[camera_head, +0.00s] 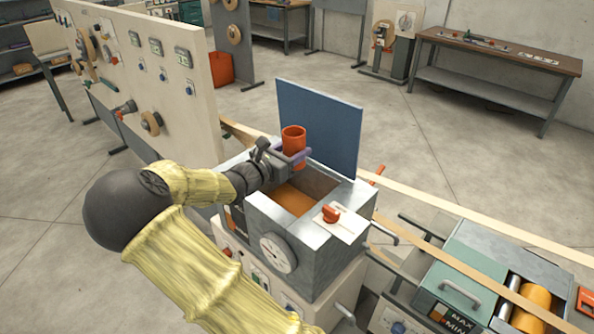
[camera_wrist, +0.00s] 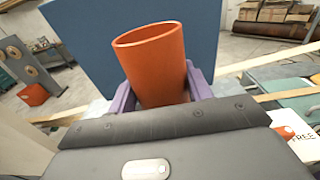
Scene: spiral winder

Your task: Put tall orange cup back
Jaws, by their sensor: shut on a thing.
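The tall orange cup (camera_head: 294,142) is upright, with a slight tilt in the wrist view (camera_wrist: 157,65). My gripper (camera_head: 296,158) is shut on the cup, its purple fingers (camera_wrist: 196,84) on either side of it. The cup is held above the opening of a grey box-shaped machine (camera_head: 306,260). Orange-brown material (camera_head: 293,199) shows inside that opening. The cup's lower end is partly hidden by the gripper.
A blue upright lid panel (camera_head: 325,130) stands just behind the cup. An orange knob (camera_head: 331,212) and a round dial (camera_head: 278,253) are on the machine. A panel wall (camera_head: 150,75) stands at the left. A green winder unit (camera_head: 470,270) is at the right.

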